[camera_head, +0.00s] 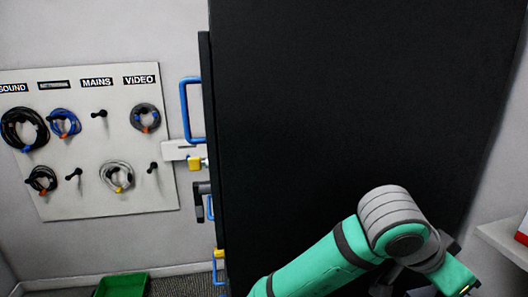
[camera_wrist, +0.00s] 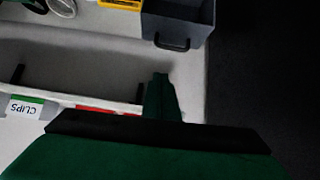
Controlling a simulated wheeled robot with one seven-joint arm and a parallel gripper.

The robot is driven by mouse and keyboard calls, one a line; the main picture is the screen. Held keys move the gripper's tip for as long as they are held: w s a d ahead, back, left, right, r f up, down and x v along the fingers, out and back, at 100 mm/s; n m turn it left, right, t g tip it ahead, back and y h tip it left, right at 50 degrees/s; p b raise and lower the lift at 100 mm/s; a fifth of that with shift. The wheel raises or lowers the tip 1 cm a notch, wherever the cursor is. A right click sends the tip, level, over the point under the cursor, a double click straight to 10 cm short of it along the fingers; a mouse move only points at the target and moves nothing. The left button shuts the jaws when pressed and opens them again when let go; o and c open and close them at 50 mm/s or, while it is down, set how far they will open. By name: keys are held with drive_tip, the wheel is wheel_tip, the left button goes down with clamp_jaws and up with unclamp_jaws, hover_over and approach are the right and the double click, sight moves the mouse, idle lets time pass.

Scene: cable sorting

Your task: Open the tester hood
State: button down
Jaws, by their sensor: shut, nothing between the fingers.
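No tester hood can be clearly made out in either view. In the wrist view, a grey box-like thing (camera_wrist: 180,20) with a dark handle is at the top right; I cannot tell whether it belongs to the tester. My gripper (camera_wrist: 160,82) shows there as green fingers, shut and empty. It points toward a long pale tray (camera_wrist: 70,58), with the grey box beyond the fingertips. Whether the fingers touch anything is unclear. In the head view my green arm rises at the lower right, in front of a large black cabinet or panel (camera_head: 350,90).
A board (camera_head: 95,200) with coiled cables on pegs hangs on the left wall. Blue handles (camera_head: 184,110) stick out beside the black panel. A green bin (camera_head: 122,285) is on the floor.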

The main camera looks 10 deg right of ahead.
drive_tip(key=w+a+f+n+t+h, duration=0.3)
drive_tip(key=w+f+n+t+h, duration=0.3)
drive_tip(key=w+f+n+h, duration=0.3)
drive_tip(key=w+a+f+n+t+y, duration=0.1)
drive_tip(key=a+f+n+t+y, duration=0.85)
drive_tip(key=a+f, duration=0.65)
drive_tip(key=s+a+f+n+y, duration=0.1)
drive_tip(key=s+a+f+y, duration=0.4)
drive_tip(key=s+a, duration=0.4)
drive_tip(key=s+a+f+n+y, duration=0.1)
drive_tip(key=s+a+f+y, duration=0.2)
drive_tip(key=s+a+f, duration=0.5)
drive_tip(key=s+a+r+m, duration=0.2)
drive_tip(key=s+a+m, duration=0.1)
drive_tip(key=s, duration=0.7)
drive_tip(key=shift+s+a+r+y, duration=0.2)
drive_tip(key=shift+a+y, duration=0.15)
drive_tip(key=shift+a, duration=0.35)
drive_tip(key=c, duration=1.8)
unclamp_jaws()
drive_tip(key=shift+s+a+r, duration=0.1)
drive_tip(key=shift+s, duration=0.15)
drive_tip(key=shift+c, duration=0.2)
drive_tip(key=shift+w, duration=0.15)
